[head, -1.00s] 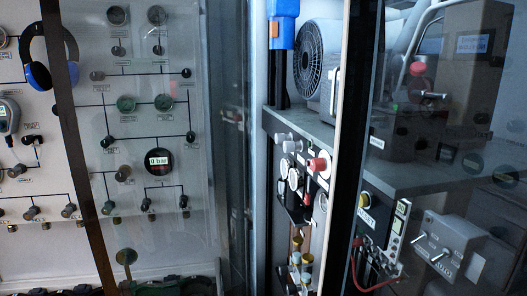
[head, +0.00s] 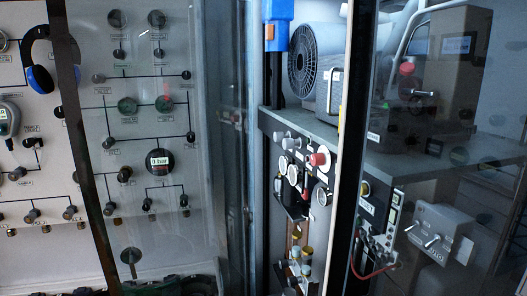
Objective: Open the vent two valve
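A pale fill panel (head: 225,150) with black piping lines and several small dark valve knobs stands at the left, partly behind a clear pane. A round black gauge reading 0 bar (head: 160,161) sits in its middle, with two greenish dials (head: 128,105) above it. A row of valve knobs (head: 148,204) runs below the gauge. A larger round-headed handle (head: 131,256) sits near the bottom. The labels are too small to read, so I cannot tell which knob is the vent two valve. Neither of my grippers is in view.
A dark post (head: 83,160) crosses the panel's left side. Blue headphones (head: 40,77) hang at the far left. At the right, a cabinet holds a grey fan unit (head: 306,62), a red knob (head: 319,159) and a box with levers (head: 437,236) behind glass.

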